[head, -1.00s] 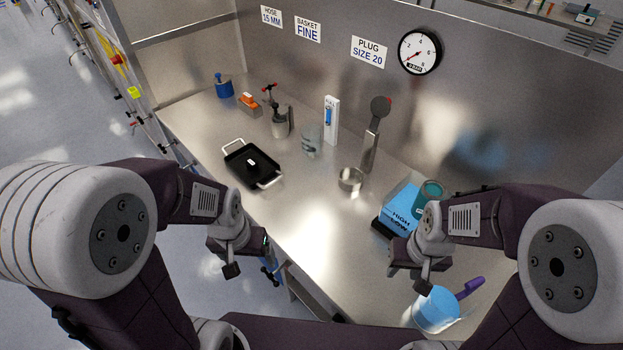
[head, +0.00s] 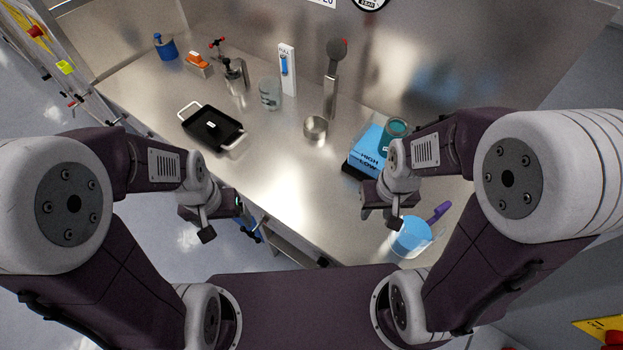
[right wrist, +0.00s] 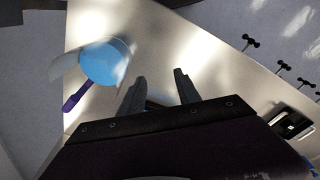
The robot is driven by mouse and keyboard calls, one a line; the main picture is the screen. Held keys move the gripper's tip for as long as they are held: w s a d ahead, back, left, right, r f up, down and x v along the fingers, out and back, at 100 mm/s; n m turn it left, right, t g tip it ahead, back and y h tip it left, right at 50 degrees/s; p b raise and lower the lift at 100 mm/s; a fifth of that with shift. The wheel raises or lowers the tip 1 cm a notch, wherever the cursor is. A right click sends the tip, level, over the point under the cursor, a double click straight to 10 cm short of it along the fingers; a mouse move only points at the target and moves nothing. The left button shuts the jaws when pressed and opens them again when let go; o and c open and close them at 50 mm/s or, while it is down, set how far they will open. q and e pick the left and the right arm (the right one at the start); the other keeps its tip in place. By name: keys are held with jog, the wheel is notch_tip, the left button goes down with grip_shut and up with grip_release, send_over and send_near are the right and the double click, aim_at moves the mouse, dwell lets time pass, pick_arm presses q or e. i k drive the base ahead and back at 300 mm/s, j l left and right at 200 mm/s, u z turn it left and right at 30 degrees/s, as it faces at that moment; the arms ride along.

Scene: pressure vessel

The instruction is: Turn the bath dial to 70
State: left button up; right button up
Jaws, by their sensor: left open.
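No dial with a readable number shows in these views. A blue box (head: 366,150) marked HIGH and LOW sits on a black base at the right of the bench, with a teal vessel (head: 393,130) at its back right. My right gripper (head: 381,217) is open and empty in front of the box, and my arm hides part of the box's right side. The right wrist view shows its two fingers (right wrist: 158,86) apart with nothing between them. My left gripper (head: 224,222) is open and empty by the bench's front edge.
A clear jug of blue liquid (head: 410,238) with a purple handle stands near my right gripper. A black tray (head: 213,128), a small metal cup (head: 315,128), a glass beaker (head: 269,94) and an upright metal piece (head: 331,98) stand on the bench (head: 270,170). The middle front is clear.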

aim_at(322, 262)
jog(key=k+z, duration=0.3)
jog(key=k, duration=0.15)
jog(key=k+j, duration=0.2)
jog(key=k+j+u, duration=0.1)
jog(key=k+j, duration=0.15)
jog(key=j, duration=0.15)
